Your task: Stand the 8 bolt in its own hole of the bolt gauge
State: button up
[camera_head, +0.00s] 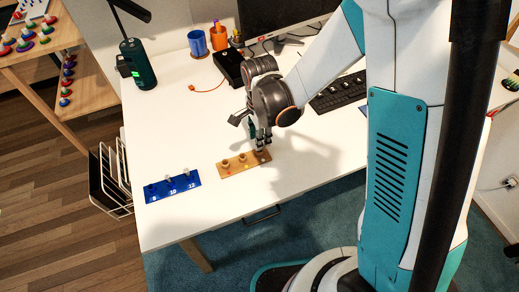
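The blue bolt gauge (180,194) lies on the white table, left of the middle, with white numbers 8, 10 and 12 from left to right. Small upright shapes stand behind the numbers; whether they are sockets or bolts is too small to tell. A tan wooden block (233,173) lies to its right, with bolt-like pieces in a row on it. Which of these is the 8 bolt I cannot tell. My gripper (263,146) points down over the right end of the block, close to the rightmost piece (260,154). Whether its fingers hold that piece is not clear.
A dark green device (138,65), a blue cup (198,43) and an orange pen holder (218,38) stand at the back. A black box (228,66), monitor (285,20) and keyboard (337,95) are farther right. The tabletop between gauge and block is clear.

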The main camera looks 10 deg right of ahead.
notch_tip(320, 180, down, 4)
jog(key=shift+f+b, duration=0.2)
jog(key=shift+b, duration=0.8)
jog(key=shift+s+r, duration=0.1)
grip_shut()
